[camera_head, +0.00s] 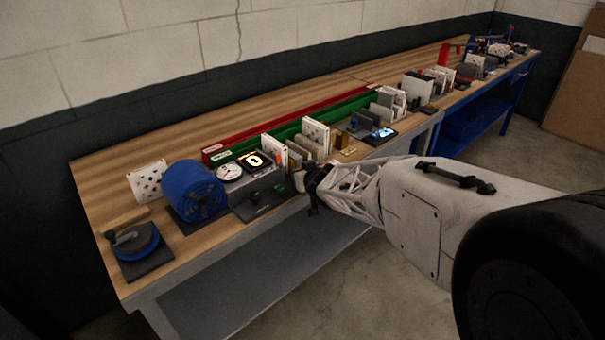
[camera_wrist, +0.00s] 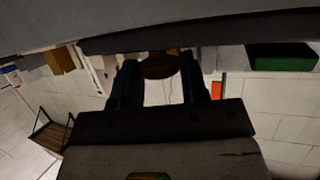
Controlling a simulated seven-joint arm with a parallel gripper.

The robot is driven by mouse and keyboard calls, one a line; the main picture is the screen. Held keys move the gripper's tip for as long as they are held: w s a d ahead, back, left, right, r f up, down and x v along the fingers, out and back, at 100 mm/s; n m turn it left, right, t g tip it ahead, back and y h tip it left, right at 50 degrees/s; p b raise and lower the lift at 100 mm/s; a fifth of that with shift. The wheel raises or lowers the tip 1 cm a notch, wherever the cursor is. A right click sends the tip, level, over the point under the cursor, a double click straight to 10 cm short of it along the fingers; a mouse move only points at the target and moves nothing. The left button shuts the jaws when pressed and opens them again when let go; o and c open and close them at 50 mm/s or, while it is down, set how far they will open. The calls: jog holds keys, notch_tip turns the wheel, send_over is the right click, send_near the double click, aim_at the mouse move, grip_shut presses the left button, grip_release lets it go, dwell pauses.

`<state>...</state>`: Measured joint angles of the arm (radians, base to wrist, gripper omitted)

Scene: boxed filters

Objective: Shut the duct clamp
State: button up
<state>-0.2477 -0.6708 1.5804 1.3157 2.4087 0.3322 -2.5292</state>
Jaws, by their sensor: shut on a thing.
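I cannot clearly pick out the duct clamp; what the knob is attached to is hidden by the gripper and darkness.
A blue ribbed drum (camera_head: 195,190) and a blue disc with a handle (camera_head: 136,241) are left. Red (camera_head: 232,145) and green rails and several upright panels stand behind.

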jog(key=shift+a+m+t+h, duration=0.1)
jog(key=shift+m+t+h, duration=0.2)
jog(key=shift+m+h, duration=0.3)
dwell(0.4)
jog(key=o, duration=0.9)
jog(key=shift+s+r, duration=0.1)
jog(key=shift+v, duration=3.75)
